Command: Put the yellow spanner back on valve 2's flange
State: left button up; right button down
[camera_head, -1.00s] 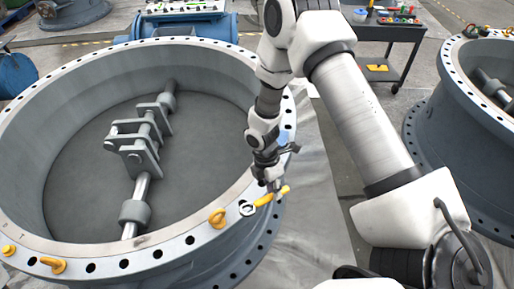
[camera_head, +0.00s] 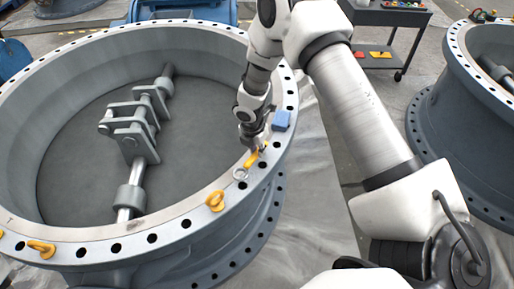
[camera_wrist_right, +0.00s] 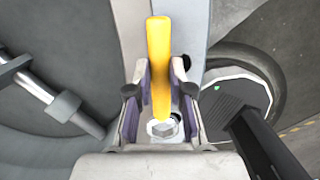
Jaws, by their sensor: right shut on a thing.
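The yellow spanner (camera_head: 250,159) is in my right gripper (camera_head: 257,146), which is shut on its handle. Its silver ring end (camera_head: 240,173) points toward the front of the picture. It is over the bolt-holed flange (camera_head: 176,233) of the large grey valve on the left, on its right front side. I cannot tell whether it touches the flange. In the right wrist view the yellow handle (camera_wrist_right: 159,50) runs up from between the jaws (camera_wrist_right: 160,105). No number shows on the valve. My left gripper is not in view.
A blue block (camera_head: 281,120) sits on the flange just beyond the gripper. Yellow lifting eyes (camera_head: 215,200) stand on the front rim. A second grey valve (camera_head: 455,130) is at the right. A dark cart (camera_head: 385,18) stands behind. Floor between the valves is open.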

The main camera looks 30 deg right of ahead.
notch_tip(320, 180, down, 2)
jog(key=shift+f, duration=0.2)
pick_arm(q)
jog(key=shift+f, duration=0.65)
pick_arm(e)
jog(key=shift+r, duration=0.1)
jog(key=c, duration=1)
grip_release()
jog(key=shift+o, duration=0.2)
